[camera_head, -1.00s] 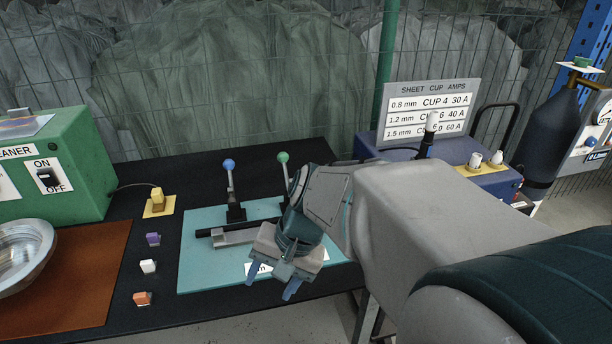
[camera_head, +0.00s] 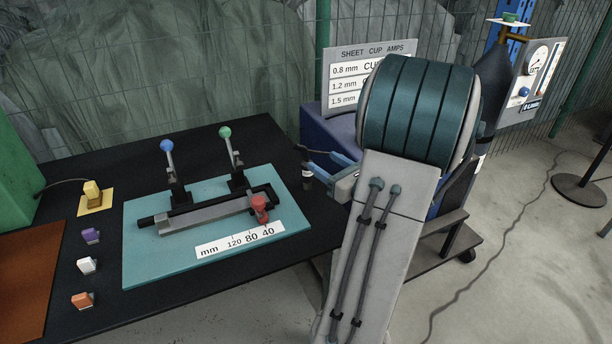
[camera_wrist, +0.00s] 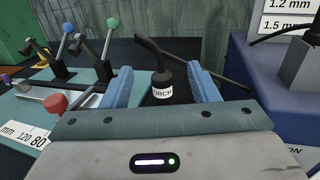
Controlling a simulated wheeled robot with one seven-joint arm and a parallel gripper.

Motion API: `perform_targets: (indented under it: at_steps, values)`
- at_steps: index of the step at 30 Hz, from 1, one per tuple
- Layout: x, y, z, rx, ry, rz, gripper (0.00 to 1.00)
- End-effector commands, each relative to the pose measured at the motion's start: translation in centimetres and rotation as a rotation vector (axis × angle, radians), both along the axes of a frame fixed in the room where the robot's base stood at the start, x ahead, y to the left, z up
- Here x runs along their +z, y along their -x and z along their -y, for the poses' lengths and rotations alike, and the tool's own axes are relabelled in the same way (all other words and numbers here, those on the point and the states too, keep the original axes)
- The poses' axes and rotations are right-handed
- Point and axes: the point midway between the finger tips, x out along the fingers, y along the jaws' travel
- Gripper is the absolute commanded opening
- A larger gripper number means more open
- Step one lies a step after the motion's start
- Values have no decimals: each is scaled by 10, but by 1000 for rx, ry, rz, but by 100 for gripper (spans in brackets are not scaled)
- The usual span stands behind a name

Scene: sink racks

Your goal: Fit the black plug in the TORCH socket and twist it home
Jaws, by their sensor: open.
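A small black plug-like piece (camera_head: 307,184) with a dark lead stands near the right end of the black table. In the wrist view the black piece (camera_wrist: 161,77) carries a white label reading TORCH, and its lead bends up and to the left. My gripper (camera_head: 322,163) is level with it, pointing left, its blue fingers spread. In the wrist view the piece shows between the open fingers of my gripper (camera_wrist: 160,72); I cannot tell whether they touch it. The blue machine (camera_wrist: 268,85) is at the right. No socket is clearly visible.
A teal board (camera_head: 150,265) carries a clamp fixture (camera_head: 210,215) with blue- and green-knobbed levers and a red knob (camera_head: 260,205). Several coloured blocks lie left. A sign (camera_head: 345,70) stands on the blue machine; a dark cylinder (camera_head: 493,75) stands behind my arm.

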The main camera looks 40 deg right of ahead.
Motion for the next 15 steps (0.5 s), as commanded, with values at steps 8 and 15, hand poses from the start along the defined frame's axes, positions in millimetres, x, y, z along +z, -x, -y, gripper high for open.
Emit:
perform_targets:
  at_steps: [8,15]
  values:
    - [-49,0,1,-3,-8,-1,54]
    - [-76,-2,0,0,-1,0,54]
